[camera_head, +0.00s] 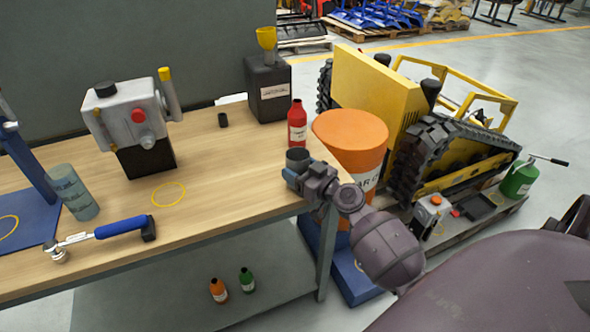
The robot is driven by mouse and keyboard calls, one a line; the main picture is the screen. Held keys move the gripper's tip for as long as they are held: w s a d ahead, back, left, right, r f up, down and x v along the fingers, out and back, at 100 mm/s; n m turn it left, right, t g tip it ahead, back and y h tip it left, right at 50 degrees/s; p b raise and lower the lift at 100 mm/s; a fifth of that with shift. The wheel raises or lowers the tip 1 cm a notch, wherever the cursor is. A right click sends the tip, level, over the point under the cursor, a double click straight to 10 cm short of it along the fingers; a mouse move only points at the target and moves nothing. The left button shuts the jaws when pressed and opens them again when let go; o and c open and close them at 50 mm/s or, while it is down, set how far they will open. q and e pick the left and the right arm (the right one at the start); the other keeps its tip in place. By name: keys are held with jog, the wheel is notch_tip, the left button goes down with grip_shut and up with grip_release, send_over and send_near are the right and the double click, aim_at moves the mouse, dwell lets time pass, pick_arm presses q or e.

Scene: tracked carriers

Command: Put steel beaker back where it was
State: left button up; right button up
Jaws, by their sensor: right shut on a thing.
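My right gripper (298,177) is shut on a dark grey cylinder that looks like the steel beaker (297,155). It is upright at the right end of the wooden workbench (225,165), and its lower part is hidden by the fingers. I cannot tell whether it touches the bench top. A yellow ring (168,194) is marked on the bench, with nothing standing in it. A second yellow ring (8,227) shows partly on a blue base at the left edge. My left gripper is not in view.
A red bottle (297,124) and black box (268,90) stand behind the beaker. An orange drum (349,145) is beyond the bench end. The bench middle is clear.

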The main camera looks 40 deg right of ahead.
jog(key=shift+w+a+r, duration=0.15)
jog(key=shift+w+r, duration=0.05)
jog(key=shift+w, duration=0.65)
jog(key=shift+f, duration=0.75)
jog(key=shift+s+f, duration=0.1)
jog(key=shift+f, duration=0.15)
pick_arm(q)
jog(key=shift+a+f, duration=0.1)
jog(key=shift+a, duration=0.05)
pick_arm(e)
jog(key=o, duration=1.1)
jog(key=shift+c, duration=0.2)
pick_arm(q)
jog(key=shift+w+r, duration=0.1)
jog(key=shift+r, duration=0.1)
